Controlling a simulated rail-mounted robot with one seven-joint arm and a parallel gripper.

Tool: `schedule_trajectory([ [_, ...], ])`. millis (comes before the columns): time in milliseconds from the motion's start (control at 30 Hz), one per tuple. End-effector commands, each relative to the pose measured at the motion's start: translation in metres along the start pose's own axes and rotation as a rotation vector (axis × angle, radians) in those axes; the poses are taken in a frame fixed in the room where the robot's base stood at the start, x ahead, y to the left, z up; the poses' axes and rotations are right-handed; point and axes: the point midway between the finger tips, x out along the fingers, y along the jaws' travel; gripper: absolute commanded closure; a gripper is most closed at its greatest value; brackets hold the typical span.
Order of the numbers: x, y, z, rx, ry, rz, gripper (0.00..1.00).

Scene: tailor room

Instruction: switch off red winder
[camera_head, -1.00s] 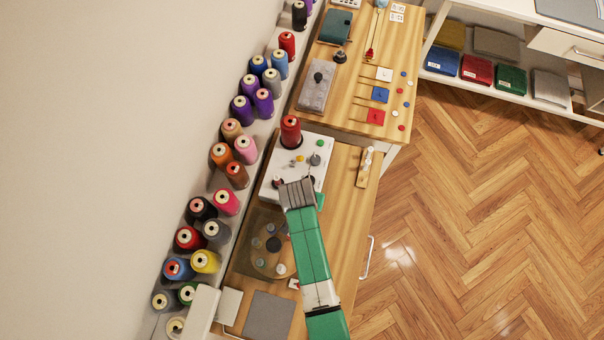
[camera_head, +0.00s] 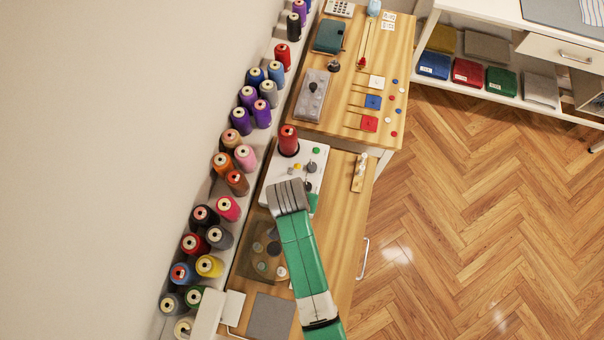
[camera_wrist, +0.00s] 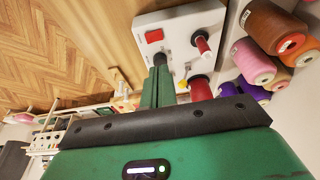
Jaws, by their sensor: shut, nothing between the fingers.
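The winder is a white box (camera_head: 318,160) with a large red thread cone (camera_head: 288,139) at its back. Green, yellow and grey knobs sit on its top. In the wrist view, the white panel (camera_wrist: 180,22) bears a red square switch (camera_wrist: 155,36), a small red spool on a spindle (camera_wrist: 202,42) and a yellow button (camera_wrist: 182,84). My gripper (camera_wrist: 157,70) is shut and empty, its green fingers over the panel. A dark grey part shows by the fingertips; contact cannot be told.
Several thread cones (camera_head: 211,232) stand along the wall, left of the winder. A translucent brown cover (camera_head: 258,250) and a grey pad (camera_head: 270,315) lie nearer. Behind are a grey box (camera_head: 312,95) and colored squares (camera_head: 373,102). Floor (camera_head: 470,230) at right is clear.

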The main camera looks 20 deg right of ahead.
Motion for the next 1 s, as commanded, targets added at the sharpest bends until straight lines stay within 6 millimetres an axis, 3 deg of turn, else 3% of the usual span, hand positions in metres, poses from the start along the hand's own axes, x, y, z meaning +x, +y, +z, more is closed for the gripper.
schedule_trajectory([
  [100,-0.018,-0.003,0.000,0.001,0.001,-0.001,1.00],
  [233,-0.027,-0.005,0.000,0.001,-0.001,0.000,1.00],
  [867,-0.030,-0.005,0.000,0.000,0.001,-0.001,1.00],
  [967,-0.048,-0.015,-0.017,-0.013,0.052,-0.033,1.00],
  [1000,-0.064,-0.024,-0.032,-0.026,0.099,-0.063,1.00],
])
